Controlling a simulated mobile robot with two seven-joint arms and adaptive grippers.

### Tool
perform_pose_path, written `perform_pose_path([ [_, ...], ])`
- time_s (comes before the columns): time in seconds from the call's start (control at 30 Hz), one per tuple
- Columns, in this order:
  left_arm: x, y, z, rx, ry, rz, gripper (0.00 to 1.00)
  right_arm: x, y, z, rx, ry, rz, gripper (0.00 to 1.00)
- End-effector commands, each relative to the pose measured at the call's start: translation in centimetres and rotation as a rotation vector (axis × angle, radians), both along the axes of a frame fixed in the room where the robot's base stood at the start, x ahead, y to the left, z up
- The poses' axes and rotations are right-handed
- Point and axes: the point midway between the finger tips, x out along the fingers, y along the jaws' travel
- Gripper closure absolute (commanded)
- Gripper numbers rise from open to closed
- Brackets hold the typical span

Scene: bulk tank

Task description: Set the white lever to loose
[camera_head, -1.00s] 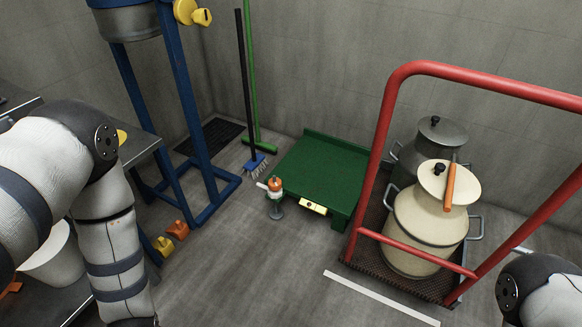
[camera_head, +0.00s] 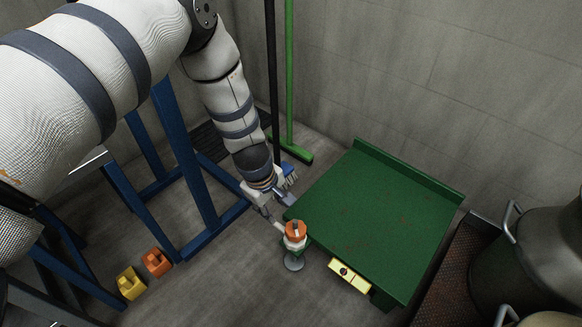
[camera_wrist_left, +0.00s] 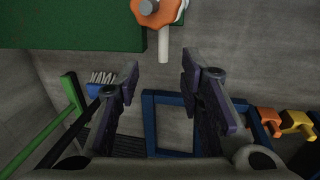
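The white lever (camera_head: 279,225) is a short stick reaching out to the upper left from under an orange knob (camera_head: 295,229). The knob sits on a small post at the front left corner of the green platform (camera_head: 375,215). In the left wrist view, the lever (camera_wrist_left: 163,46) points straight down from the orange knob (camera_wrist_left: 157,10). My left gripper (camera_head: 274,207) is open and empty, just up and left of the lever. In the wrist view, the left gripper (camera_wrist_left: 161,70) has the lever's tip between its spread fingertips; I cannot tell whether they touch. My right gripper is out of view.
A blue frame (camera_head: 190,165) stands left of the platform. Yellow (camera_head: 131,283) and orange (camera_head: 156,262) blocks lie near its foot. A green broom (camera_head: 289,80) leans on the wall behind. Metal cans (camera_head: 545,260) stand at right. The floor before the post is clear.

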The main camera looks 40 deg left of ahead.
Motion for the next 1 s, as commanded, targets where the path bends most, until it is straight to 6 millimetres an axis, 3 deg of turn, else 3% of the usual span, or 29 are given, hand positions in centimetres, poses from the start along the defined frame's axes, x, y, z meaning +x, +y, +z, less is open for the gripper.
perform_pose_path([
  [0.2, 0.7, -0.1, -6.1, 0.001, 0.009, -0.001, 0.65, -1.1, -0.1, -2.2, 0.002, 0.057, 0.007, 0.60],
  [0.4, 1.6, -0.1, -10.1, 0.002, 0.007, -0.002, 0.65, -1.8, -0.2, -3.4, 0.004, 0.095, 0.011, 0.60],
  [0.57, 2.0, -0.2, -11.2, 0.002, 0.004, -0.003, 0.65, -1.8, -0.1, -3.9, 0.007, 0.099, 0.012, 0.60],
  [0.8, 2.0, -0.2, -11.1, 0.002, 0.003, -0.003, 0.65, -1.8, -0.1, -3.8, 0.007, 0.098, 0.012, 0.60],
  [0.83, 2.0, -0.2, -11.1, 0.002, 0.003, -0.003, 0.68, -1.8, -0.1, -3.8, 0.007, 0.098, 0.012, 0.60],
  [0.97, 2.0, -0.2, -11.1, 0.002, 0.003, -0.003, 0.97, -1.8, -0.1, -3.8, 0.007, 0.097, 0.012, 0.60],
  [1.0, 2.0, -0.2, -11.1, 0.002, 0.003, -0.003, 1.00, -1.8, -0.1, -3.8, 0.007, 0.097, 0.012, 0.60],
])
